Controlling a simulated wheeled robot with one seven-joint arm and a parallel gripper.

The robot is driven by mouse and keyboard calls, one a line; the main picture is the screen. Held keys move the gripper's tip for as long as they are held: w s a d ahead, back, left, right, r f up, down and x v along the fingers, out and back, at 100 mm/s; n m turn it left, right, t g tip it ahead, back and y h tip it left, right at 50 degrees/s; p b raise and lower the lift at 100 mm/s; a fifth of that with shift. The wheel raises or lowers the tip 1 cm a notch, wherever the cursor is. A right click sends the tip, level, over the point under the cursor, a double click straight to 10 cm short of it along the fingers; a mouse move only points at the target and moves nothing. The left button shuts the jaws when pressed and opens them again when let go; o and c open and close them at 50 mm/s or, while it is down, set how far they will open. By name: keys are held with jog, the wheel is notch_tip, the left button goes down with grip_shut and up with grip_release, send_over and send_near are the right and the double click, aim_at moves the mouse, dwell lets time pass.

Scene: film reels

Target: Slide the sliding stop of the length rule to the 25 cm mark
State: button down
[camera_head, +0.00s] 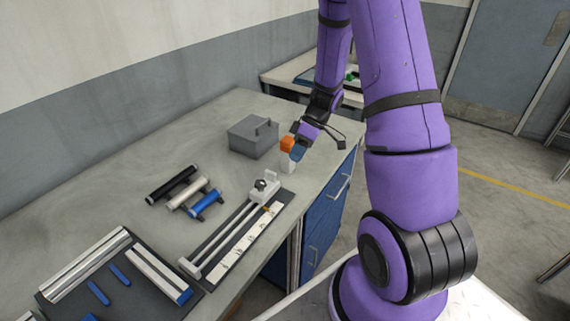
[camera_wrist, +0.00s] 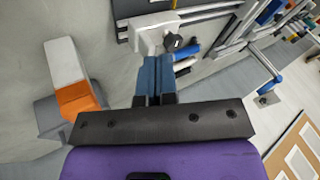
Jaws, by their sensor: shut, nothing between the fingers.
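The length rule (camera_head: 222,243) lies on the bench as a dark base with rails and a pale marked strip. Its white sliding stop (camera_head: 263,195), with a black knob, is at the far end of the rule. In the wrist view the stop (camera_wrist: 150,32) and its knob (camera_wrist: 172,42) are just beyond my fingertips. My gripper (camera_head: 297,152) is above the bench, beyond and to the right of the stop. Its blue fingers (camera_wrist: 155,72) are shut and empty. Contact with the stop cannot be told. The scale figures are too small to read.
An orange-and-white block (camera_wrist: 75,98) stands close to my gripper. A grey box (camera_head: 253,140) with a handle is behind. Black, white and blue rollers (camera_head: 205,205) lie left of the rule. A dark tray (camera_head: 130,275) with rails is at front left.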

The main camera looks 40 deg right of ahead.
aim_at(265, 186)
jog(key=w+a+f, duration=0.1)
jog(key=f, duration=0.1)
jog(key=w+a+f+m+t, duration=0.1)
jog(key=w+f, duration=0.1)
jog(key=w+f+m+t, duration=0.1)
jog(key=f, duration=0.1)
jog(key=shift+w+a+f, duration=0.2)
jog(key=shift+a+f, duration=0.1)
jog(key=shift+a, duration=0.1)
jog(key=shift+a, duration=0.15)
dwell(0.4)
jog(key=shift+s+a, duration=0.2)
jog(key=shift+a, duration=0.25)
